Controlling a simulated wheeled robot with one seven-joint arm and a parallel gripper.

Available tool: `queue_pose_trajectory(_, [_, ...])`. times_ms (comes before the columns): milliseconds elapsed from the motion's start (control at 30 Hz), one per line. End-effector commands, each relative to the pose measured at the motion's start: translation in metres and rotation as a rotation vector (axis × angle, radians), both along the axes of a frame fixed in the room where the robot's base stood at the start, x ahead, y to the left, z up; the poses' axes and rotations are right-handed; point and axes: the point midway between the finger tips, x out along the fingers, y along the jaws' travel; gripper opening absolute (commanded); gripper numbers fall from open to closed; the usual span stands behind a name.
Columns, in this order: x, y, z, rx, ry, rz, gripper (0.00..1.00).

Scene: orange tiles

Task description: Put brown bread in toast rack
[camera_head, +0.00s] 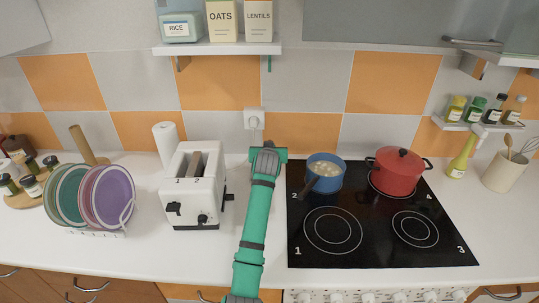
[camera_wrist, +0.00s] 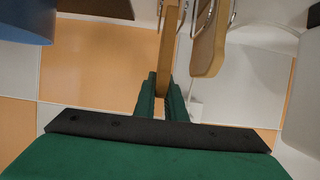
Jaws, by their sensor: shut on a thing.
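My gripper (camera_wrist: 162,98) is shut on a thin tan bread slice (camera_wrist: 168,50), seen edge-on between its fingers in the wrist view. I cannot tell for sure that it is the brown bread. A second slice (camera_wrist: 208,45), with a brown face and pale edge, stands beside it, apart from the fingers. Thin metal wires of what looks like the toast rack (camera_wrist: 233,14) show by the slices at the top edge. Most of the rack is out of frame. In the head view my gripper (camera_head: 268,157) is near the back wall, and its arm hides the slices and rack.
A white toaster (camera_head: 195,205) stands left of my arm. The stove (camera_head: 385,250), with a blue pot (camera_head: 326,180) and a red pot (camera_head: 396,172), is to the right. A plate rack (camera_head: 95,233) holds plates at the left. A shelf (camera_head: 217,48) with containers hangs above.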

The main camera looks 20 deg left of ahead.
Motion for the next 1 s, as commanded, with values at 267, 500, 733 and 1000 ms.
queue_pose_trajectory(267, [0.0,0.001,-0.031,0.0,0.001,0.001,0.0])
queue_pose_trajectory(500, [0.0,0.001,-0.032,-0.001,0.0,0.001,0.0])
queue_pose_trajectory(733, [0.0,0.001,-0.034,0.0,0.001,0.001,0.29])
queue_pose_trajectory(1000, [0.0,0.001,-0.033,0.0,0.0,0.001,0.29])
